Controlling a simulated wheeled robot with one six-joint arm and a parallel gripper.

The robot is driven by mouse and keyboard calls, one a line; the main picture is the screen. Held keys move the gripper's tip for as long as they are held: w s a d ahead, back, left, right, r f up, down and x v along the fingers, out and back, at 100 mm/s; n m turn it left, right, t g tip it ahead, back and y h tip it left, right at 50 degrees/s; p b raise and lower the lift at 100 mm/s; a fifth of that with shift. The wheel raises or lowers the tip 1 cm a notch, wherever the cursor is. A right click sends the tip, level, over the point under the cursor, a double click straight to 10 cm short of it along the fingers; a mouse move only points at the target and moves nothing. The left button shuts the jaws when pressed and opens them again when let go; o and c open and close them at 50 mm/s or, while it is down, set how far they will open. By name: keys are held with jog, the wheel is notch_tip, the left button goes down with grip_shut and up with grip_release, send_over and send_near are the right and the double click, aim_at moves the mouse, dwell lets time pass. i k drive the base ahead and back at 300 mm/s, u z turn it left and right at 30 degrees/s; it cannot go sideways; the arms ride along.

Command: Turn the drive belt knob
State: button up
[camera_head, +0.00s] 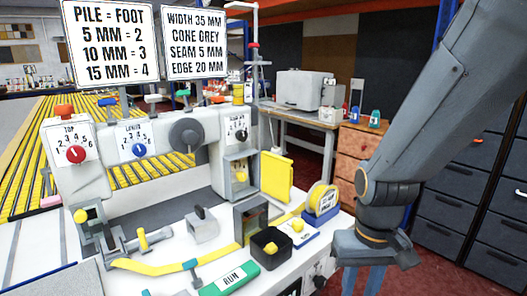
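The grey binding machine (85,190) stands at the left and carries several dials. A red knob (75,154) sits on the TOP dial and a blue knob (139,149) on the LOWER dial. A dark grey round wheel (186,137) is to their right, and a black knob (238,135) is on a third numbered dial. A small dial (319,282) shows on the bench front. I cannot tell which one is the drive belt knob. My gripper (374,250) hangs at the right, apart from the machine.
Yellow binding tape (160,268) runs across the white bench top. Drawers (459,180) stand at the right; red floor (425,270) shows below.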

aim_at(242, 177)
jog(key=z, duration=1.6)
jog(key=i, duration=2.75)
jog(key=u, duration=3.9)
